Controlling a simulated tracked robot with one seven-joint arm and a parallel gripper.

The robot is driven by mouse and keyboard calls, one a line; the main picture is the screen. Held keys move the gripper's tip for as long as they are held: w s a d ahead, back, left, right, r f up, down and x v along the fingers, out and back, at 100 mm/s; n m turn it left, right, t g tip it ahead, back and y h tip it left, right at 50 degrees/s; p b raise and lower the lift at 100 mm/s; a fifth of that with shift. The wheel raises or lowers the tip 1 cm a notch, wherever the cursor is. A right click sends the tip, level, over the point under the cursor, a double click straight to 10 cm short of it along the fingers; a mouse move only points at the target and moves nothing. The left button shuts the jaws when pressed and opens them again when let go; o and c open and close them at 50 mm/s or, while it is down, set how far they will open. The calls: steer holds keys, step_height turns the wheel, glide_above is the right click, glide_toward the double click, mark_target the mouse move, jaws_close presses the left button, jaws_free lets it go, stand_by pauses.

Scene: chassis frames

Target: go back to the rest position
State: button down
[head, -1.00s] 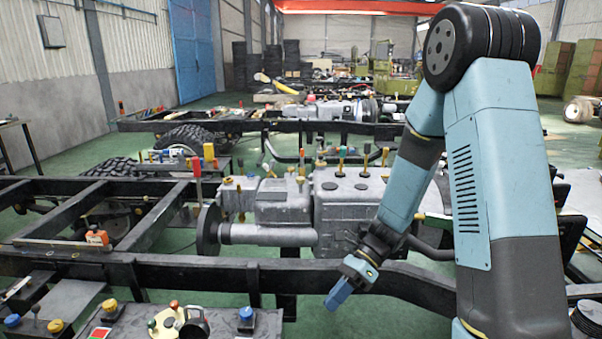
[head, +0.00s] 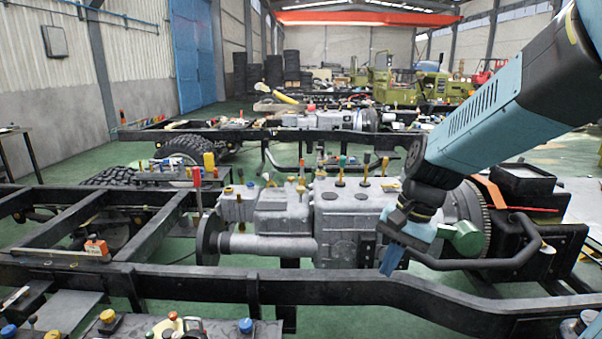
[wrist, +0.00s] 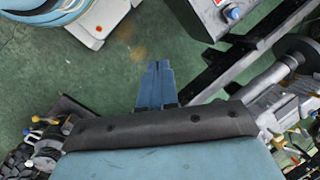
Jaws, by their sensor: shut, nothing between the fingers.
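My gripper (head: 391,260) hangs from my blue and black arm at the right of the head view. Its blue fingers point down, in front of the grey engine block (head: 345,225) and above the near black chassis rail (head: 400,289) in the picture. The fingers are together with nothing between them. In the wrist view the blue fingers (wrist: 155,86) lie side by side over green floor. My arm hides part of the right background.
A black chassis frame (head: 190,272) spans the foreground. A panel with coloured knobs (head: 180,325) stands at the front left. A curved black pipe (head: 500,263) and a toothed wheel (head: 466,215) are right of the gripper. Green floor (head: 350,322) shows in front.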

steer(key=s+d+r+n+t+h, duration=0.3)
steer(key=s+d+r+n+t, duration=0.3)
steer(key=r, duration=0.4)
steer(key=shift+s+d+r, duration=0.2)
steer(key=shift+d, duration=0.05)
stand_by(0.6)
